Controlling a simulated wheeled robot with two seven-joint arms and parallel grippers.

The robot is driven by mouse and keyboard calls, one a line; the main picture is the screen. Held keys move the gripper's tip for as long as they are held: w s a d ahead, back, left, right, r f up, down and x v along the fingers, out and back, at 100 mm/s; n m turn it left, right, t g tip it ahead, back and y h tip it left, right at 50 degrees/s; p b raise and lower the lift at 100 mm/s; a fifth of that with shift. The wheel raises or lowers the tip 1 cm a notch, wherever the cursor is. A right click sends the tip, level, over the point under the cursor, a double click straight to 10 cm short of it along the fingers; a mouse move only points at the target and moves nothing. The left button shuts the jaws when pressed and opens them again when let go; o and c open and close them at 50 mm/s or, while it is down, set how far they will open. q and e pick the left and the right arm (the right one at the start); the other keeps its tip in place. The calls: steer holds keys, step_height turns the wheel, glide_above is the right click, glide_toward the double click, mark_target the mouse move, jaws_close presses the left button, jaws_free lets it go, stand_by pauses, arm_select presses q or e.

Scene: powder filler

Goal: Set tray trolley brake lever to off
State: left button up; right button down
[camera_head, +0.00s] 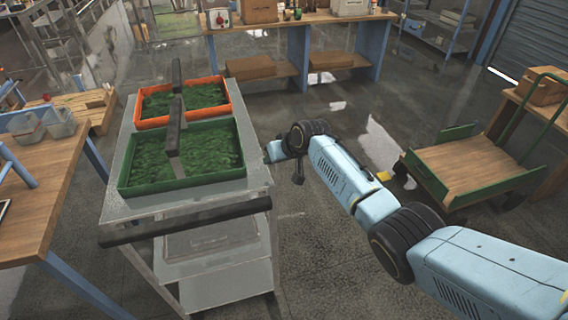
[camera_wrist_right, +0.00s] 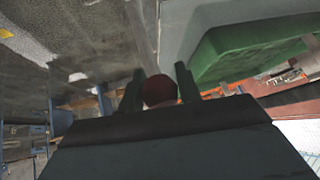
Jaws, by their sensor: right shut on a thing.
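The grey metal tray trolley (camera_head: 225,192) stands left of centre in the head view, with a dark push bar (camera_head: 185,223) across its near end. My right arm reaches in from the right, and its end is at the trolley's right side. In the right wrist view a dark red round knob (camera_wrist_right: 159,90), apparently the brake lever's, sits between the two dark fingers of my right gripper (camera_wrist_right: 158,88). The gripper is shut on this knob. The rest of the lever is mostly hidden, and its setting cannot be told. My left gripper is out of view.
A green tray (camera_head: 150,187) and an orange tray (camera_head: 150,122) with green contents sit on the trolley; the green one shows beside the knob in the wrist view. A wooden table (camera_head: 40,215) stands left. A green-framed cart (camera_head: 465,165) stands right. Open floor lies behind my arm.

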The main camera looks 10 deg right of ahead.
steer(key=shift+w+a, duration=0.1)
steer(key=shift+w, duration=0.65)
steer(key=c, duration=1.3)
jaws_free()
steer(key=shift+c, duration=0.2)
steer(key=shift+o, duration=0.3)
steer(key=shift+w, duration=0.1)
steer(key=shift+s+r, duration=0.3)
steer(key=shift+r, duration=0.05)
steer(key=p+v, duration=0.1)
steer(key=v, duration=1.1)
steer(key=shift+s+d, duration=0.2)
